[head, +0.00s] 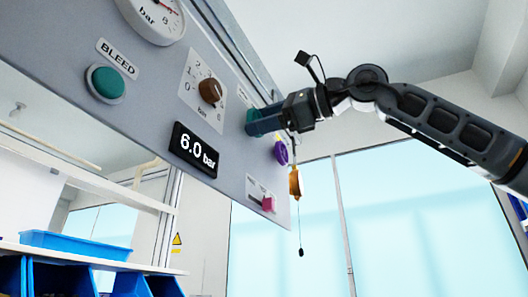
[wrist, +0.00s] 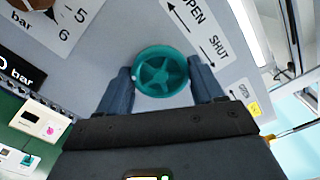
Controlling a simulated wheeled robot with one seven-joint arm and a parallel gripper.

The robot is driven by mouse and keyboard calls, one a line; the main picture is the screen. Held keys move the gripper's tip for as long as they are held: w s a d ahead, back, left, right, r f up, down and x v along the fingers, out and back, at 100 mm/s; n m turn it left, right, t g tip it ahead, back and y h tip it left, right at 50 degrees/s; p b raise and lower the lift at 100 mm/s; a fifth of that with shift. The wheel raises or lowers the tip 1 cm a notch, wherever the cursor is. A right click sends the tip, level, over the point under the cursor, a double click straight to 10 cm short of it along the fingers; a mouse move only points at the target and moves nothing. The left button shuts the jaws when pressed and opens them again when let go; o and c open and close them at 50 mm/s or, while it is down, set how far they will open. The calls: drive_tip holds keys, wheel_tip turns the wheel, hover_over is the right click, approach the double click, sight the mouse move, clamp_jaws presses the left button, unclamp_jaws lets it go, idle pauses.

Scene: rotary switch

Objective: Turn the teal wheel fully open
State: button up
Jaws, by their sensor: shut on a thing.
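The teal wheel (wrist: 161,71) is a round, spoked handwheel on the grey panel, seen face-on in the wrist view. My gripper (wrist: 161,82) has one finger on each side of the wheel's rim and is shut on it. A small pale mark shows on the wheel's left rim. A white label with OPEN and SHUT (wrist: 197,28) and arrows sits above and right of the wheel. In the head view my gripper (head: 262,121) reaches the panel from the right, and only a teal edge of the wheel (head: 250,121) shows there.
The grey panel (head: 140,105) also carries a green BLEED button (head: 107,83), a brown knob (head: 210,91), a 6.0 bar display (head: 195,149), a gauge (head: 158,12) and a pink switch (head: 267,203). A purple tag (head: 281,152) and an orange item (head: 295,183) are close below my gripper.

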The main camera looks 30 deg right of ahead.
drive_tip(key=shift+f+n+p, duration=0.15)
drive_tip(key=shift+n+p, duration=0.8)
drive_tip(key=shift+n, duration=3.25)
drive_tip(key=o, duration=1)
drive_tip(key=shift+o, duration=0.2)
drive_tip(key=b+v, duration=0.1)
drive_tip(key=v, duration=0.6)
drive_tip(key=shift+s+d+b, duration=0.25)
drive_tip(key=shift+s+b, duration=0.05)
drive_tip(key=shift+b, duration=0.1)
